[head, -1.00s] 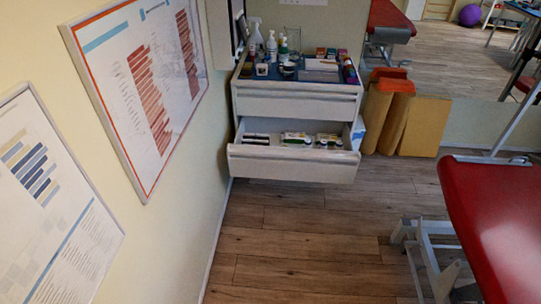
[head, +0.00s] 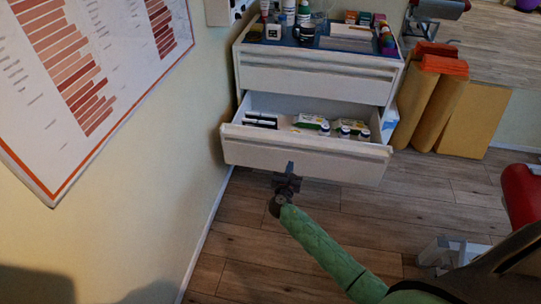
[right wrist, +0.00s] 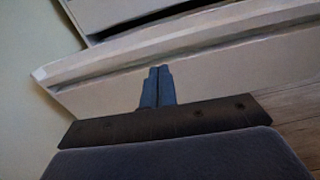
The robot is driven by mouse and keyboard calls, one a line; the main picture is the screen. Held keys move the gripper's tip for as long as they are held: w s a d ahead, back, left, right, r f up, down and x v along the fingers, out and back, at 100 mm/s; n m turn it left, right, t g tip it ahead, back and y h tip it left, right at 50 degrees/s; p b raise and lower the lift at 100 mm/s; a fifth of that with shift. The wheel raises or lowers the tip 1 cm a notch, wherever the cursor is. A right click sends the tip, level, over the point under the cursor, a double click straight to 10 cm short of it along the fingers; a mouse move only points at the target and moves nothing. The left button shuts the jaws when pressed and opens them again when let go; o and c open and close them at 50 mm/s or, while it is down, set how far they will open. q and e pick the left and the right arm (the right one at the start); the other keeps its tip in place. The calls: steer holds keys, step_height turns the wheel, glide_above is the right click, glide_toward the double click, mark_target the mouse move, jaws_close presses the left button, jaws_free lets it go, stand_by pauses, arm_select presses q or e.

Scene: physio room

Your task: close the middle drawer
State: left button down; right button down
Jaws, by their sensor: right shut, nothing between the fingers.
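The white cabinet (head: 318,77) stands against the left wall. Its middle drawer (head: 300,155) is pulled out, with several small boxes and bottles inside. The drawer front also fills much of the right wrist view (right wrist: 215,75). My right gripper (head: 290,168) is shut and empty, right at the lower part of the drawer front. In the right wrist view its fingertips (right wrist: 158,72) point at the front panel; I cannot tell whether they touch it. My left gripper is not in view.
The cabinet top holds bottles, small boxes and a tray. Rolled orange-yellow mats (head: 420,100) and a yellow board (head: 472,120) stand right of the cabinet. A red treatment table (head: 522,195) is at the right edge. The wooden floor (head: 235,255) in front is mostly clear.

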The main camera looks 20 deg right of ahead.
mark_target(294, 135)
steer(key=shift+n, duration=0.4)
steer(key=x, duration=0.5)
steer(key=r+x, duration=0.1)
steer(key=x, duration=0.3)
steer(key=a+x, duration=0.1)
steer(key=x, duration=0.4)
steer(key=shift+w+d+r, duration=0.2)
steer(key=shift+w+r, duration=0.1)
steer(key=shift+w, duration=0.4)
